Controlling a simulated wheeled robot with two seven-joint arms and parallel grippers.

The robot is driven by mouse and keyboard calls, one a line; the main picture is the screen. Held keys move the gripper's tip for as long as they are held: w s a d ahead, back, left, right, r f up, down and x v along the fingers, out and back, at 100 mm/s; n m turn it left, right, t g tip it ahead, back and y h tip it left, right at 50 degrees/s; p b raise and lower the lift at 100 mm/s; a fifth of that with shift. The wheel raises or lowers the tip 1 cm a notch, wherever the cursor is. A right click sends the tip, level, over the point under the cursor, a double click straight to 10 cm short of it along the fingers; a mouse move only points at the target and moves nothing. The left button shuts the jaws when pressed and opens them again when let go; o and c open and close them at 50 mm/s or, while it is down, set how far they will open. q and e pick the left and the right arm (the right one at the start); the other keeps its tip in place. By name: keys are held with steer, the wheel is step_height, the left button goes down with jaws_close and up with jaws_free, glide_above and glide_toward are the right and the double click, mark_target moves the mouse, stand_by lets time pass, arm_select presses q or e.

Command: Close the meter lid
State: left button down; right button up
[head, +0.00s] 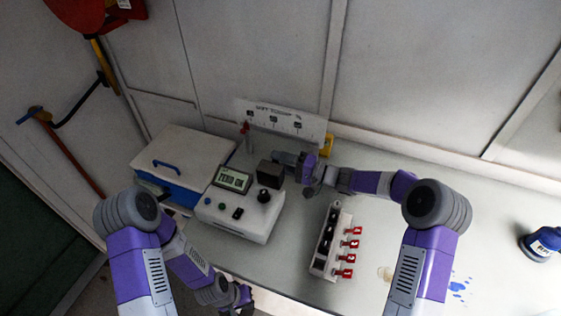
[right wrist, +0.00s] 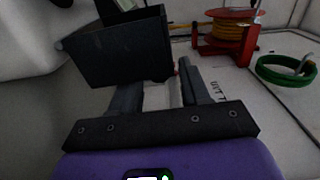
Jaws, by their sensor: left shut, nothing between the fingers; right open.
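The white meter (head: 233,218) stands on the bench with its display lit and a black knob on top. A dark box-shaped piece (head: 269,174), seemingly the meter lid, rises at its back right corner; whether it is hinged open is too small to tell. My right gripper (head: 281,157) is just behind this dark piece, open and empty. In the right wrist view the dark piece (right wrist: 118,48) is large, ahead of the left finger; contact cannot be told. My left gripper (head: 242,297) is low at the bench's front edge, shut and empty, away from the meter.
A white-topped blue box (head: 183,160) with a blue handle stands left of the meter. A rack (head: 329,240) with red-capped pieces stands to the right. A clear labelled panel (head: 280,120) is behind.

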jaws_close()
stand_by(0.4)
